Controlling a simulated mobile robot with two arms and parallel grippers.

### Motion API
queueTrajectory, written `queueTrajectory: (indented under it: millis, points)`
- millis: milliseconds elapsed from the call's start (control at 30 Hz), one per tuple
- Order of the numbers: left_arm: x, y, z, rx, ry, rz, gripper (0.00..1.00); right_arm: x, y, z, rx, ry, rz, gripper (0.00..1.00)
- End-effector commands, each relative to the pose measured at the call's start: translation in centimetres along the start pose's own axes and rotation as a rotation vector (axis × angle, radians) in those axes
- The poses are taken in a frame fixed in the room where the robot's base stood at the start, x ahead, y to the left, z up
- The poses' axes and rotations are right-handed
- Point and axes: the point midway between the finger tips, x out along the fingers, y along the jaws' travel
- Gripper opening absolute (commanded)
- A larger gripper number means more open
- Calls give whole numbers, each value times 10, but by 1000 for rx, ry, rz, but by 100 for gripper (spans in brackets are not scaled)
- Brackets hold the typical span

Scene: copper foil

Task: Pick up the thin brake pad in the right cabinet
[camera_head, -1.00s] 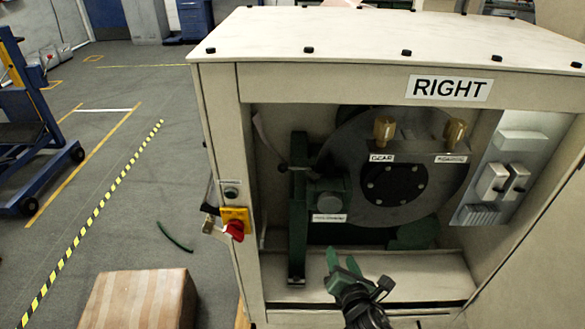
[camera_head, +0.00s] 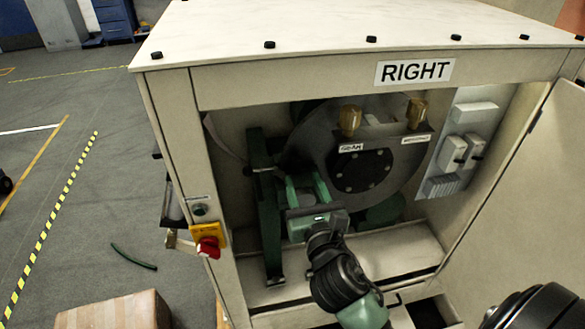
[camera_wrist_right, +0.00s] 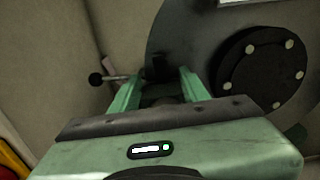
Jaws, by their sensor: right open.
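The open cabinet labelled RIGHT (camera_head: 221,89) fills the middle of the head view. Inside it is a large grey disc (camera_head: 328,146) with a dark bolted hub. My right gripper (camera_head: 306,181) is inside the cabinet, in front of the disc's lower left, beside a green upright post. Its green fingers are apart. In the right wrist view, the gripper (camera_wrist_right: 158,88) points at the disc's edge, with a dark block (camera_wrist_right: 158,68) near its fingertips. I cannot make out the thin brake pad for certain; the gripper hides part of that area. My left gripper is not in view.
A black-knobbed lever (camera_wrist_right: 105,78) lies just left of the fingers. The green post (camera_head: 264,205) and cabinet side wall are close on the left. Brass fittings (camera_head: 349,120) sit above. A red switch (camera_head: 208,247) is on the front frame; a brown box (camera_head: 115,312) stands outside.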

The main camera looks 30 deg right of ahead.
Motion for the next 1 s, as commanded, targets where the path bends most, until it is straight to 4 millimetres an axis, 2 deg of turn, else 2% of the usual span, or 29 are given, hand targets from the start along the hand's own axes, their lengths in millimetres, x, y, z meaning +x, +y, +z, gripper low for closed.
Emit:
queueTrajectory:
  millis: [300,467,767,933,1000]
  points:
    - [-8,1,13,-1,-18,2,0,42,0,2,2,-1,-2,45]
    - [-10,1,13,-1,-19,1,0,63,0,1,2,-1,-1,45]
    - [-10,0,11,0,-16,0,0,69,0,0,2,1,-1,45]
    - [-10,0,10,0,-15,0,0,68,0,0,2,1,-1,1]
    - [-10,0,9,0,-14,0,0,68,0,0,2,1,-1,0]
